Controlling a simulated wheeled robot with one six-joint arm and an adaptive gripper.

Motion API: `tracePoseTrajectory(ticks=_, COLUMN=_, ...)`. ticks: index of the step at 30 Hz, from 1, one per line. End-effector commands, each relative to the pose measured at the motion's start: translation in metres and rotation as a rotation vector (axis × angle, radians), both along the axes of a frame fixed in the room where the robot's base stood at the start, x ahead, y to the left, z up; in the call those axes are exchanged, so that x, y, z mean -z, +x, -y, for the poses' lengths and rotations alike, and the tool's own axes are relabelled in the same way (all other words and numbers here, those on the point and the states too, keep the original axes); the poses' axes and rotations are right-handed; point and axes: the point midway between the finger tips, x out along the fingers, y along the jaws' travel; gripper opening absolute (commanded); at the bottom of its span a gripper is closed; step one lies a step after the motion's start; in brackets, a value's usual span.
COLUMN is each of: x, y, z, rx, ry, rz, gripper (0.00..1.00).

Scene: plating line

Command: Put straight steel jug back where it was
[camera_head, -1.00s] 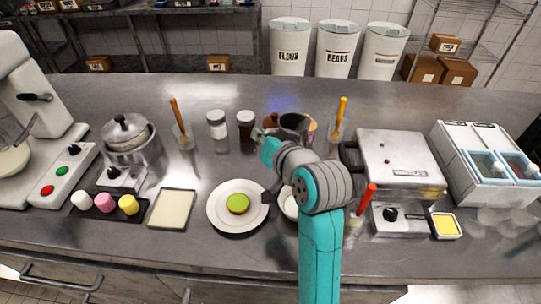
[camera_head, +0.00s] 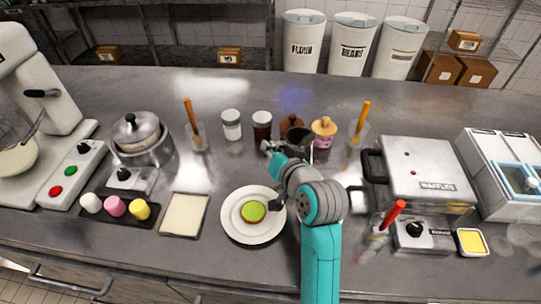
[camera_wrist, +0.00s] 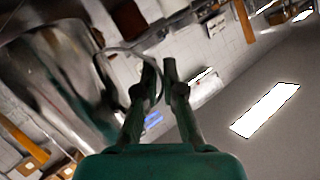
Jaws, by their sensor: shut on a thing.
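The straight steel jug (camera_head: 297,135) is in the head view at the back middle of the counter, partly hidden by my arm. In the wrist view its shiny, reflective body (camera_wrist: 62,75) fills the left side, tilted in the picture, with its thin curved handle at the fingers. My gripper (camera_wrist: 160,78) is shut on the handle. In the head view my gripper (camera_head: 268,148) is on the left of the jug. I cannot tell whether the jug's base touches the counter.
Close to the jug stand a dark jar (camera_head: 262,126), a white-lidded jar (camera_head: 231,125) and a pink jar with a tan top (camera_head: 324,132). A glass with an orange-handled tool (camera_head: 359,130) is to the right. The plate (camera_head: 236,232) is in front. The counter behind is clear.

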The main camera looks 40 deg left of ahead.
Motion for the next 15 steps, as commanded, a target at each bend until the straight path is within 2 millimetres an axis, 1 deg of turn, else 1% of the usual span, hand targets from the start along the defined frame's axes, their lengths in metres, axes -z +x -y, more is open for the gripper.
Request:
tracePoseTrajectory(ticks=3, x=0.017, y=0.000, z=0.000, rx=0.000, ry=-0.002, rz=-0.002, gripper=0.00)
tracePoseTrajectory(ticks=6, x=0.027, y=0.000, z=0.000, rx=0.001, ry=-0.001, rz=0.000, gripper=0.00)
tracePoseTrajectory(ticks=12, x=0.028, y=0.000, z=0.000, rx=0.001, ry=-0.001, rz=0.001, gripper=0.00)
tracePoseTrajectory(ticks=14, x=0.029, y=0.000, z=0.000, rx=0.000, ry=-0.002, rz=-0.001, gripper=0.17)
tracePoseTrajectory(ticks=15, x=0.029, y=0.000, z=0.000, rx=0.000, ry=-0.001, rz=-0.001, gripper=0.27)
